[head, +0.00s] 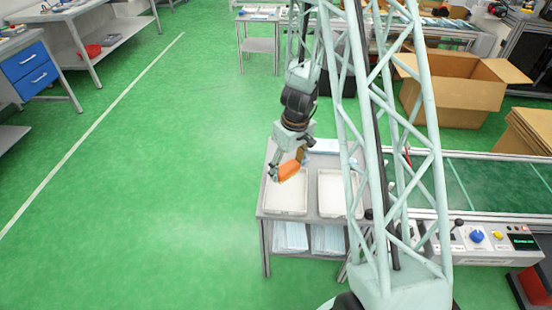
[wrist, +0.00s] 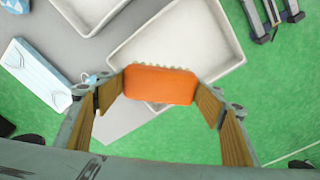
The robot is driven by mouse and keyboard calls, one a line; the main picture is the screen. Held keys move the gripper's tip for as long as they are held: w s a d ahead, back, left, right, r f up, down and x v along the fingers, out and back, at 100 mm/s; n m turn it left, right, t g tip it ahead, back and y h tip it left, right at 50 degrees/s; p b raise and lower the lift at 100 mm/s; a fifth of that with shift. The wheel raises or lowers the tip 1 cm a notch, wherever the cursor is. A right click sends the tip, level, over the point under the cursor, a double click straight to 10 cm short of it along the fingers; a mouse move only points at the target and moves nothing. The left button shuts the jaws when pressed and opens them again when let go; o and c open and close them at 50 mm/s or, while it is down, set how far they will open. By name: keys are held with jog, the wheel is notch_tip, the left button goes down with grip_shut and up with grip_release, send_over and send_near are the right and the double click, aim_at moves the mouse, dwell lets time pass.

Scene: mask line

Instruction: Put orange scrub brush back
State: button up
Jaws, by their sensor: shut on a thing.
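The orange scrub brush (wrist: 160,85) is between the wooden-faced fingers of my gripper (wrist: 163,95) in the wrist view. Its orange back faces the camera, and a row of pale bristles shows along its far edge. In the head view my gripper (head: 287,165) holds the orange brush (head: 289,171) above the left white tray (head: 286,196) on the grey side table. The gripper is shut on the brush. The brush appears raised over the tray, which also shows in the wrist view (wrist: 190,36); how high cannot be told.
A second white tray (head: 331,206) stands to the right on the same table (head: 263,205), and blue-white stacks (head: 290,237) lie on its lower shelf. A conveyor (head: 490,188) runs to the right. An open cardboard box (head: 455,98) stands behind. Green floor is clear to the left.

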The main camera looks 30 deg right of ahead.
aim_at(285, 163)
jog(key=shift+w, duration=0.1)
jog(key=shift+w+d+p, duration=0.25)
jog(key=shift+w+p, duration=0.35)
jog(key=shift+w, duration=0.1)
jog(key=shift+w+d+p, duration=0.2)
jog(key=shift+w+p, duration=0.4)
jog(key=shift+w, duration=0.1)
jog(key=w+d+p, duration=0.1)
jog(key=w, duration=0.3)
jog(key=w+d+f, duration=0.1)
jog(key=w, duration=0.3)
jog(key=w+d+p, duration=0.1)
jog(key=w, duration=0.3)
jog(key=shift+w+d+f+p, duration=0.2)
jog(key=shift+d+f+p, duration=0.05)
jog(key=shift+p, duration=0.1)
jog(key=shift+f+b, duration=0.5)
jog(key=shift+f, duration=1.25)
jog(key=shift+f, duration=0.2)
jog(key=o, duration=0.9)
